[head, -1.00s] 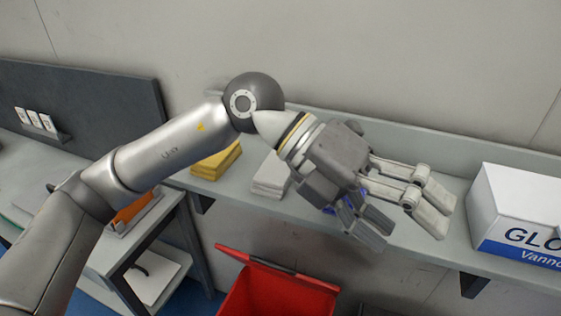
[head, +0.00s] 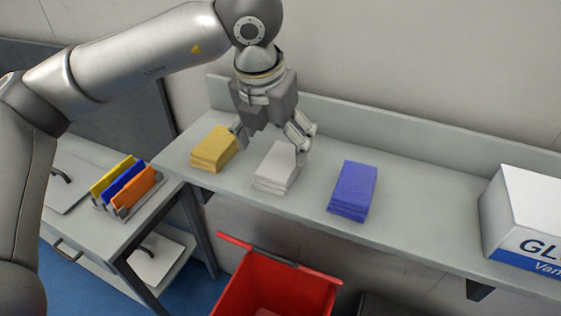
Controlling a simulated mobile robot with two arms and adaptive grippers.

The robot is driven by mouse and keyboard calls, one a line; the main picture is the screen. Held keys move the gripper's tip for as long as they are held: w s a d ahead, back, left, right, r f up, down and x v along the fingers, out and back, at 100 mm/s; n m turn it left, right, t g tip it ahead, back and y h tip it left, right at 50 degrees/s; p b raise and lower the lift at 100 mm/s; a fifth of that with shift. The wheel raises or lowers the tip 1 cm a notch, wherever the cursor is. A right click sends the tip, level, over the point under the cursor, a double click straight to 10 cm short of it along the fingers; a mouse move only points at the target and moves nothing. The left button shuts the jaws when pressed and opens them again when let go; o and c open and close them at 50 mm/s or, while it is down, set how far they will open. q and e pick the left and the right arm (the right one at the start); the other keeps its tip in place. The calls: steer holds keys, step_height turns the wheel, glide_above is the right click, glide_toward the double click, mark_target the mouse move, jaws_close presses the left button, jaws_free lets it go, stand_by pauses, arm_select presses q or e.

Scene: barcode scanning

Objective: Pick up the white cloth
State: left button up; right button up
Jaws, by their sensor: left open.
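The white cloth (head: 276,168) is a folded stack lying on the grey shelf (head: 410,205), between a yellow stack and a blue stack. My left gripper (head: 270,146) points down over the white cloth's back edge, its fingers spread open. One finger is by the yellow stack's right side, and the other is by the white cloth's upper right corner. I cannot tell whether either finger touches a cloth. My right gripper is not in view.
Folded yellow cloths (head: 213,149) lie to the left and folded blue cloths (head: 353,190) to the right. A white glove box (head: 520,210) stands at the shelf's right end. A red bin (head: 285,285) is below the shelf. A side table (head: 90,225) holds a rack of coloured items.

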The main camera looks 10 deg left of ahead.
mark_target(279, 161)
arm_select(q)
steer(key=p+x, duration=0.1)
steer(key=x, duration=0.2)
steer(key=p+x, duration=0.1)
steer(key=shift+s+d+f+p, duration=0.2)
steer(key=shift+s+f+p, duration=0.1)
steer(key=shift+f, duration=0.2)
steer(key=shift+w+f, duration=0.15)
steer(key=shift+f, duration=0.15)
steer(key=c, duration=1)
